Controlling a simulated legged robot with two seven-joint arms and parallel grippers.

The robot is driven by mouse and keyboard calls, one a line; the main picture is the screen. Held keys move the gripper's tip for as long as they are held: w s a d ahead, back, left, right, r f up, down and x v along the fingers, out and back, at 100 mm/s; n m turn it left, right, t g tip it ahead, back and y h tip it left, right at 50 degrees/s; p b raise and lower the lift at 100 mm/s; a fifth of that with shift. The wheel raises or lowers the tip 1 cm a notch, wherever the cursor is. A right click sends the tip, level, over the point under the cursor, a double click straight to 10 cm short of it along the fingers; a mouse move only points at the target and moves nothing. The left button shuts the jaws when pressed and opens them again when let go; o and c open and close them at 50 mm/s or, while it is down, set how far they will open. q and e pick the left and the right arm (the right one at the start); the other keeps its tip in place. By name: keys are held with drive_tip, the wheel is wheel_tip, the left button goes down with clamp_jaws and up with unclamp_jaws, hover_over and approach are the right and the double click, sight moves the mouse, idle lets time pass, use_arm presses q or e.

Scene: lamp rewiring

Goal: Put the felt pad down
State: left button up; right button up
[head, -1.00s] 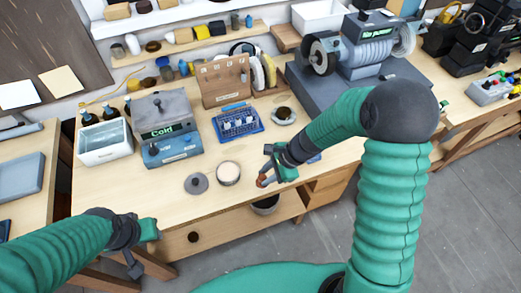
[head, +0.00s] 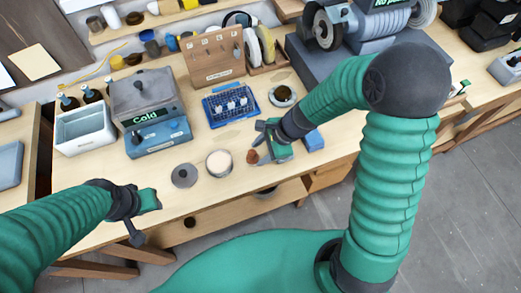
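A small reddish-brown piece, which I take to be the felt pad (head: 253,156), is at the fingertips of my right gripper (head: 261,150). The gripper appears shut on it, just over the front part of the wooden workbench (head: 240,183), right of a round open tin (head: 219,163). I cannot tell whether the pad touches the bench top. My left gripper (head: 150,200) is near the bench's front left edge, away from the pad, and its fingers are too unclear to read.
A grey round lid (head: 185,176) lies left of the tin. Behind stand a blue rack (head: 230,105), a small dish (head: 282,96) and a grey-blue unit marked "Cold" (head: 150,115). A blue block (head: 313,140) lies right of my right gripper. The front left bench top is clear.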

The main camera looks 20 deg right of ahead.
sight(249, 154)
drive_tip(key=shift+a, duration=0.3)
drive_tip(key=shift+a+r, duration=0.15)
drive_tip(key=shift+a, duration=0.75)
wheel_tip(249, 154, up, 2)
drive_tip(key=shift+p, duration=0.35)
drive_tip(key=d+f+p+v, duration=0.1)
drive_tip(key=d+p+v, duration=0.1)
drive_tip(key=v, duration=0.8)
use_arm(q)
drive_tip(key=shift+a+r, duration=0.95)
drive_tip(key=shift+a, duration=0.25)
use_arm(e)
drive_tip(key=s+f+n+h, duration=0.1)
drive_tip(key=s+n+h, duration=0.4)
drive_tip(key=n, duration=1.3)
drive_tip(key=shift+s+f, duration=0.4)
drive_tip(key=shift+s, duration=0.55)
